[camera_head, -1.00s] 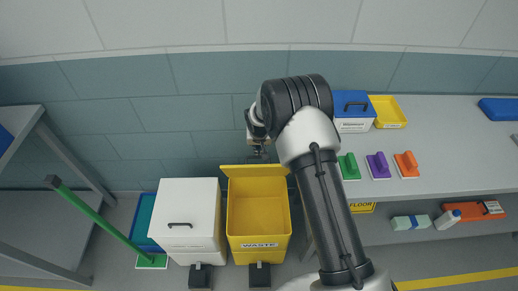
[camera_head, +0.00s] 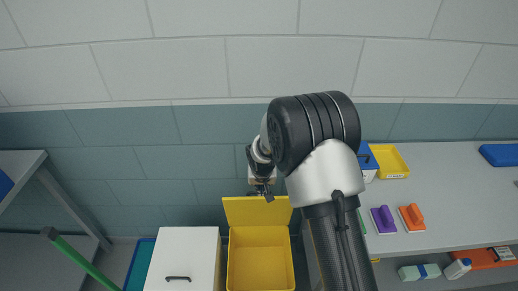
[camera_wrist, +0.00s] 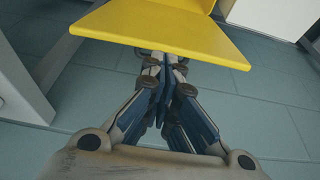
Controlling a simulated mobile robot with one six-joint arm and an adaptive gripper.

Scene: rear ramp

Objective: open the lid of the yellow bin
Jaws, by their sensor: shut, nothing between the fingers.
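The yellow bin (camera_head: 233,277) stands on the floor with its inside in view. Its yellow lid (camera_head: 245,211) is raised and stands roughly upright at the bin's back edge. The lid also fills the top middle of the wrist view (camera_wrist: 165,28). My gripper (camera_head: 265,197) is at the lid's top edge, shut and empty. In the wrist view its closed fingertips (camera_wrist: 165,60) meet the lid's near edge, partly hidden by it. I cannot tell whether they touch the lid.
A white bin (camera_head: 195,245) stands close on the left, with a green-handled tool (camera_head: 80,262) beyond it. A grey bench (camera_head: 440,185) on the right holds a yellow tray (camera_head: 391,172) and purple and orange brushes. A tiled wall is behind.

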